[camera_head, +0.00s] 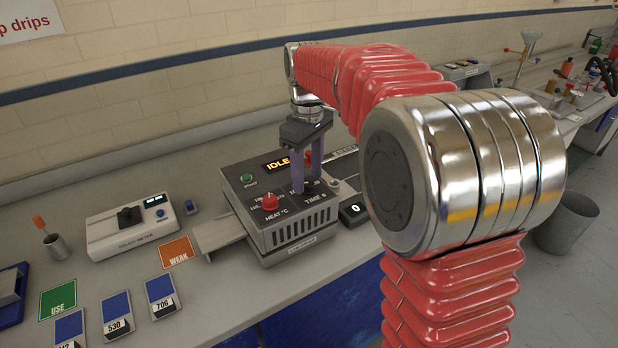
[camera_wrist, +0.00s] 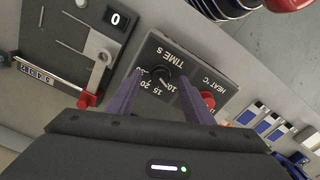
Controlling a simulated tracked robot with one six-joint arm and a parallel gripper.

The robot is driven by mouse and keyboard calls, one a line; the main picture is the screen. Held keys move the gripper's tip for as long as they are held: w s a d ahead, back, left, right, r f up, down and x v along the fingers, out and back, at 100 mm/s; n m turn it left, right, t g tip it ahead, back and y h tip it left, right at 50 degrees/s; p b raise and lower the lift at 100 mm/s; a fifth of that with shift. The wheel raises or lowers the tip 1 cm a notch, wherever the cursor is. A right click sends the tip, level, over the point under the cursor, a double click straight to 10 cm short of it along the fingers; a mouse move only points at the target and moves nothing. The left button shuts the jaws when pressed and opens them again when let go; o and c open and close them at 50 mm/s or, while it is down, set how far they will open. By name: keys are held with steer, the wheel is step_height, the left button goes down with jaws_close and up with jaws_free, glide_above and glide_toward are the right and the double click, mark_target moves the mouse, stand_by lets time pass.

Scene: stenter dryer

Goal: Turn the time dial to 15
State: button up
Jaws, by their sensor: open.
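The stenter dryer (camera_head: 290,240) is a grey box on the bench, with its display (camera_head: 276,165) reading IDLE. Its TIME s dial (camera_wrist: 162,75) is a dark knob with printed numbers including 10, 15, 20 and 30 around it. Its exact setting is too small to read. My gripper (camera_head: 307,184) is open and points down over the TIME s side of the panel. In the wrist view my gripper's purple fingers (camera_wrist: 160,88) stand apart on either side of the dial, with no clear contact. In the head view the fingers mostly hide the dial.
A red HEAT °C knob (camera_head: 269,202) sits left of the dial, near my fingers. A green button (camera_head: 247,178) is on the panel. A small display (camera_head: 354,209) reads 0.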

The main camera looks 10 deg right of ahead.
steer(key=shift+f, duration=0.75)
steer(key=shift+c, duration=0.2)
steer(key=c, duration=0.9)
steer(key=shift+d, duration=0.15)
steer(key=shift+c, duration=0.5)
steer(key=shift+m, duration=0.3)
steer(key=m, duration=0.3)
steer(key=shift+m, duration=2.7)
